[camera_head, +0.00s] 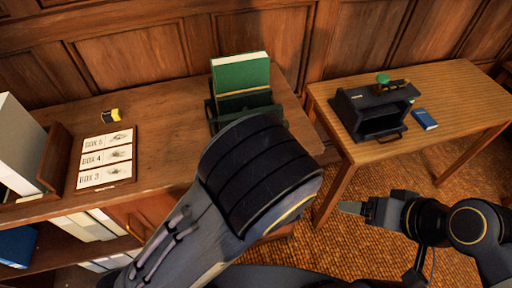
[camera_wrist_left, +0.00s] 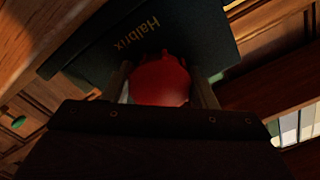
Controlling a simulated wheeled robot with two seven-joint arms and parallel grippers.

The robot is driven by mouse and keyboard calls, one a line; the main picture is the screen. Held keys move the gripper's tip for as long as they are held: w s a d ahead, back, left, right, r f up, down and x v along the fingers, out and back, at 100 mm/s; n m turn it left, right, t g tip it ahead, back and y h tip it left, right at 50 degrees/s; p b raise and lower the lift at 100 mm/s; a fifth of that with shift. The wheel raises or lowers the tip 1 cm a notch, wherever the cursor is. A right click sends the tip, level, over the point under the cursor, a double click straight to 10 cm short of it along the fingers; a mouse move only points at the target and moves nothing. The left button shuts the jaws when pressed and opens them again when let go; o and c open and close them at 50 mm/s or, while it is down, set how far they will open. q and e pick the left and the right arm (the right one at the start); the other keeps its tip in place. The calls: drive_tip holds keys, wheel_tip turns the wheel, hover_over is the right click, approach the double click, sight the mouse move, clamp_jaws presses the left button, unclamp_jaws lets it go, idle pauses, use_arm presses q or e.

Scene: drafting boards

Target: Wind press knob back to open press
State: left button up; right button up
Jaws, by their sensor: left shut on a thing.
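The press (camera_head: 219,116) is a dark green frame on the desk in the head view, with a green book (camera_head: 240,74) standing upright in it. In the left wrist view a red knob (camera_wrist_left: 160,82) sits between the fingers of my left gripper (camera_wrist_left: 163,92), which is shut on it. Behind the knob is the dark green book cover (camera_wrist_left: 150,35) lettered "Halbrix". In the head view my left forearm hides the knob, the left gripper and the near part of the press. My right gripper (camera_head: 358,208) is beside the small table, apart from the press; its finger gap is unclear.
A card with box labels (camera_head: 107,157) and a small yellow-and-black item (camera_head: 111,115) lie on the desk at the left. A shelf unit with binders stands at far left. On the right table (camera_head: 450,85) are a black device (camera_head: 371,112) with a green knob and a blue book (camera_head: 424,119).

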use_arm(q)
drive_tip(key=n+b, duration=0.6)
drive_tip(key=f+n+b, duration=0.1)
drive_tip(key=n+b, duration=1.1)
drive_tip(key=b, duration=0.1)
drive_tip(key=shift+b, duration=0.3)
drive_tip(key=shift+r+n+b, duration=0.3)
drive_tip(key=shift+n+b, duration=0.1)
drive_tip(key=shift+n, duration=0.4)
drive_tip(key=shift+r, duration=0.15)
